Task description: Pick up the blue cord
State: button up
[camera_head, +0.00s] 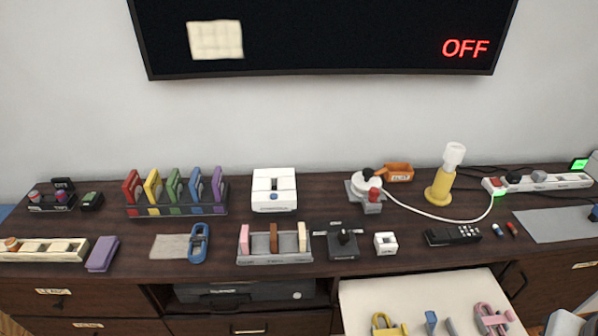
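In the open white drawer (400,293) at the lower right lies a small blue item (431,320), probably the blue cord. The bottom picture edge cuts it off, so its full shape is hidden. It lies between a yellow looped cord (381,322) on its left and a pink looped cord (494,318) on its right. A separate blue looped object (198,243) lies on the dark counter at the left; I cannot tell exactly what it is. My gripper is not in view.
The dark wooden counter (330,200) carries several items above the drawer. These include a white cube (385,243), a black handset (452,236) and a yellow lamp (440,190) near a power strip (545,182). A dark screen (320,35) reading OFF hangs behind.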

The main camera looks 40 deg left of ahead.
aim_at(199, 241)
jog(key=u, duration=0.7)
jog(key=k, duration=1.15)
jog(key=u, duration=1.75)
jog(key=i, duration=2.05)
jog(key=z, duration=0.5)
